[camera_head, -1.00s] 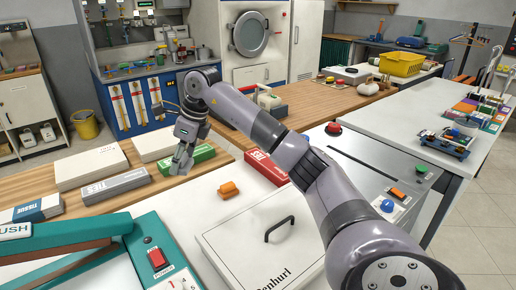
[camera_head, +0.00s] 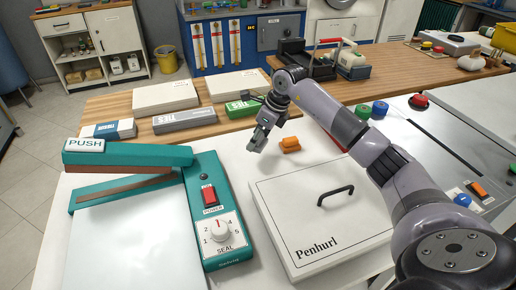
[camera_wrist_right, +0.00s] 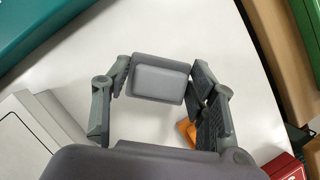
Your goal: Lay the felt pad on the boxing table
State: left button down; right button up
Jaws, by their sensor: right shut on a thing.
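A small grey rounded block, which looks like the felt pad (camera_wrist_right: 158,80), sits between the fingertips of my right gripper (camera_wrist_right: 155,85) in the right wrist view. In the head view my right gripper (camera_head: 260,137) points down over the white tabletop, left of an orange item (camera_head: 290,145). It is shut on the grey pad, above the white surface; the exact height is unclear. A wooden table (camera_head: 98,108) with flat boxes stands behind; I cannot tell which surface is the boxing table. My left gripper is not in view.
A teal heat sealer (camera_head: 215,240) stands at the front left. A white lidded box marked Penhurl (camera_head: 300,225) is front centre. A green box (camera_head: 243,108), a grey box (camera_head: 185,120) and white cartons (camera_head: 165,97) lie behind. White tabletop is free around the gripper.

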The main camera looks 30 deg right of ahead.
aim_at(261, 143)
jog(key=shift+f, duration=2.35)
jog(key=shift+f, duration=0.15)
jog(key=o, duration=1.1)
jog(key=shift+r, duration=0.35)
jog(key=v, duration=1.1)
jog(key=shift+s+r, duration=0.2)
jog(key=shift+r, duration=0.1)
